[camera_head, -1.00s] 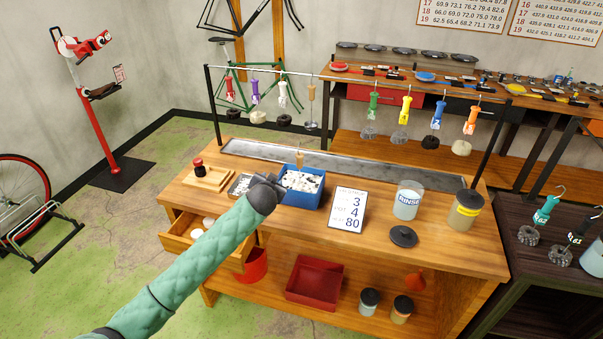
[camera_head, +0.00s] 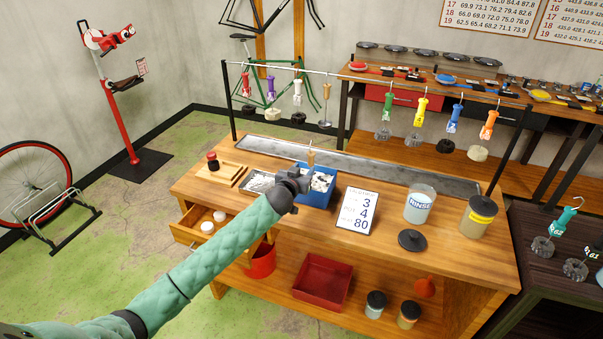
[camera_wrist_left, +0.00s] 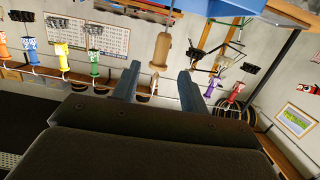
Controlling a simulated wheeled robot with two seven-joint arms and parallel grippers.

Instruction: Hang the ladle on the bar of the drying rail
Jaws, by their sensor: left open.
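The ladle's pale wooden handle (camera_head: 311,157) stands upright out of the blue box (camera_head: 317,196) on the bench; its lower end is hidden. My left gripper (camera_head: 303,178) is open at the box's left front side, just below and beside this handle. In the left wrist view, which is upside down, the handle (camera_wrist_left: 160,50) appears between and just beyond the two open fingertips (camera_wrist_left: 158,85), apart from them. My right gripper is out of view.
A sign (camera_head: 357,211), rinse jar (camera_head: 420,204), yellow-banded jar (camera_head: 477,216) and black lid (camera_head: 412,240) stand right of the box. A drawer (camera_head: 205,230) is open at left.

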